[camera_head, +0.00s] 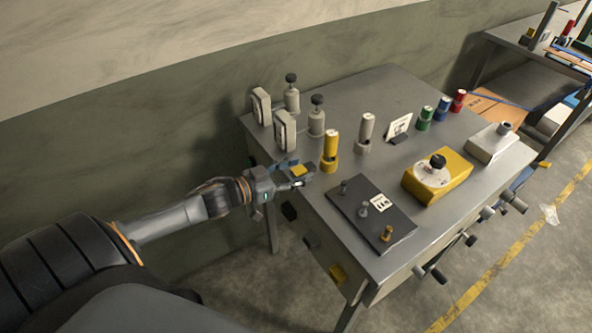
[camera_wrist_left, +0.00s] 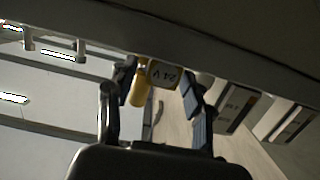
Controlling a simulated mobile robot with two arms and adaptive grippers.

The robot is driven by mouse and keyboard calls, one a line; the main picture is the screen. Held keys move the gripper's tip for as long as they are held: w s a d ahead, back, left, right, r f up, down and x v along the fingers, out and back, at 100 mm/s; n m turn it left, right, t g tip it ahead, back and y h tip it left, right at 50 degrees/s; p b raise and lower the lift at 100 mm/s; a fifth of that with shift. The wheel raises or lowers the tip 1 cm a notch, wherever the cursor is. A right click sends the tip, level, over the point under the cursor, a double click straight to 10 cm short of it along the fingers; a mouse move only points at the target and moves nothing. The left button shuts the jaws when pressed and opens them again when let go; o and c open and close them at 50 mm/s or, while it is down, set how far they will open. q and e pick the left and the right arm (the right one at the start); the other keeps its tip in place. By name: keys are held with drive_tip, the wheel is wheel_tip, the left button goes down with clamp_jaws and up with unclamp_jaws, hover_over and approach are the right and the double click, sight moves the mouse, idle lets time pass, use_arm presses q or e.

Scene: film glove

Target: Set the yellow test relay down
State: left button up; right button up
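The yellow test relay (camera_head: 298,169) is a small yellow block near the table's left edge in the head view. In the left wrist view it (camera_wrist_left: 165,76) carries a "24 V" label and lies between the fingertips. My left gripper (camera_head: 295,174) comes in level from the left, its fingers on either side of the relay. In the left wrist view (camera_wrist_left: 158,82) the fingers are well apart. The relay is close to one fingertip; firm contact on both sides cannot be made out. Its underside is hidden, so I cannot tell whether it touches the tabletop. My right gripper is not in view.
A yellow cylinder (camera_head: 330,150) stands just right of the gripper. Pale gauges (camera_head: 284,131) and knobbed posts (camera_head: 316,118) stand behind. A dark plate (camera_head: 369,215) with posts lies in front, with a yellow dial box (camera_head: 437,176) to its right. Bare metal tabletop (camera_head: 385,90) shows at the back.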

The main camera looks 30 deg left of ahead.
use_arm(q)
drive_tip(key=v, duration=1.2)
drive_tip(key=shift+r, duration=0.15)
drive_tip(key=s+a+f+n+g+y, duration=0.1)
drive_tip(key=s+a+f+y, duration=0.15)
drive_tip(key=f, duration=0.45)
drive_tip(key=s+a+f+n+g+y, duration=0.1)
drive_tip(key=s+a+f+n+y, duration=0.1)
drive_tip(key=a+f, duration=0.35)
drive_tip(key=s+a+f+n+g+y, duration=0.1)
drive_tip(key=s+a+f+y, duration=0.1)
drive_tip(key=f, duration=0.7)
drive_tip(key=s+d+f+g+y, duration=0.1)
drive_tip(key=s+f+g, duration=0.1)
drive_tip(key=s+f, duration=0.35)
drive_tip(key=s+d+f+g+y, duration=0.1)
drive_tip(key=s+d+f+g, duration=0.1)
drive_tip(key=f, duration=0.6)
drive_tip(key=s+d+f+m+g+h, duration=0.2)
drive_tip(key=s+d+f+g, duration=0.5)
drive_tip(key=s+d+f, duration=1)
drive_tip(key=s+d, duration=0.2)
drive_tip(key=d, duration=0.1)
drive_tip(key=shift+d, duration=0.4)
drive_tip(key=shift+f, duration=0.1)
